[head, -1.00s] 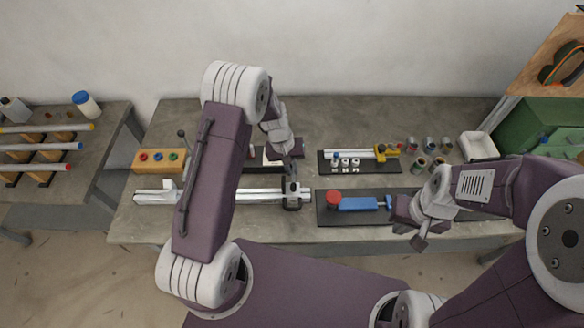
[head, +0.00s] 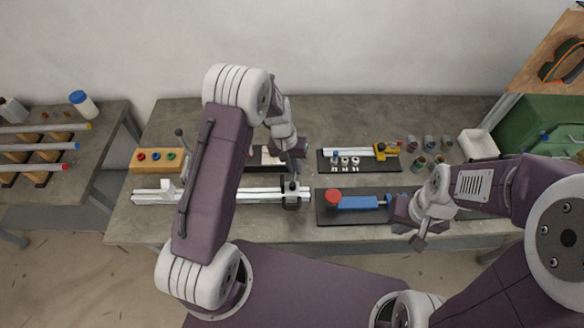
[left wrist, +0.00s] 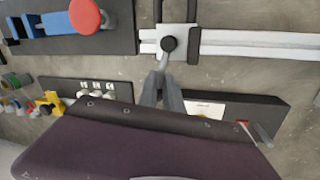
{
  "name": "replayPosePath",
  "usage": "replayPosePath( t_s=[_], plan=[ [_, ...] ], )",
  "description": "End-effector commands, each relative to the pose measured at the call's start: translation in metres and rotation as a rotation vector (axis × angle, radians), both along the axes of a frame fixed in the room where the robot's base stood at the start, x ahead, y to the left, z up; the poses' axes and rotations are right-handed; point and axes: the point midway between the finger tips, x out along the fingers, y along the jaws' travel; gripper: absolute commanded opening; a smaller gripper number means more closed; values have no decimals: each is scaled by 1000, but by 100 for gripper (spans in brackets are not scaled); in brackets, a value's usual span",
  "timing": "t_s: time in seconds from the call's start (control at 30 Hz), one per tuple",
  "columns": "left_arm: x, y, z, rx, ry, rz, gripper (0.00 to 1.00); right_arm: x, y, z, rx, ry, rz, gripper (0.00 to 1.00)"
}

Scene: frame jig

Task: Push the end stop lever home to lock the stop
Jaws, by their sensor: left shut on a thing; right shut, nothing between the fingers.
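The end stop (head: 291,199) is a dark block around the white rail (head: 250,195), near the rail's right end. In the left wrist view it shows as a white plate (left wrist: 185,32) with dark sides. Its lever (left wrist: 169,44) has a round black knob and a short light stem. My left gripper (left wrist: 163,78) is shut on the lever's stem, just below the knob in that view. In the head view my left gripper (head: 294,168) is over the stop, partly hiding the lever. My right gripper (head: 413,237) is shut and empty, near the table's front edge.
A dark board with a blue clamp (head: 358,202) and red knob (head: 333,196) lies right of the stop. Behind it is a board with small white parts and a yellow piece (head: 382,150). A wooden block with coloured buttons (head: 157,159) stands behind the rail.

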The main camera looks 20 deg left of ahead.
Motion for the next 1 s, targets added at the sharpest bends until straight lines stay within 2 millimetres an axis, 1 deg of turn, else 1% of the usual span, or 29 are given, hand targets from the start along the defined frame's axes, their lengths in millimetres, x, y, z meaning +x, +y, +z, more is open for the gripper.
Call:
replayPosePath(
  t_s=[0.1, 0.4, 1.0],
  plan=[
    [3, -6, 0, 0, -7, -109, 0, 0, 0, -6, 0, 0, 0, 0],
    [2, -20, 1, 0, -9, -395, 0, 0, 0, -14, 0, 0, 0, 0],
    [-12, -45, 3, 0, -8, -951, 0, 0, 0, -18, 0, 0, 0, 0]
  ],
)
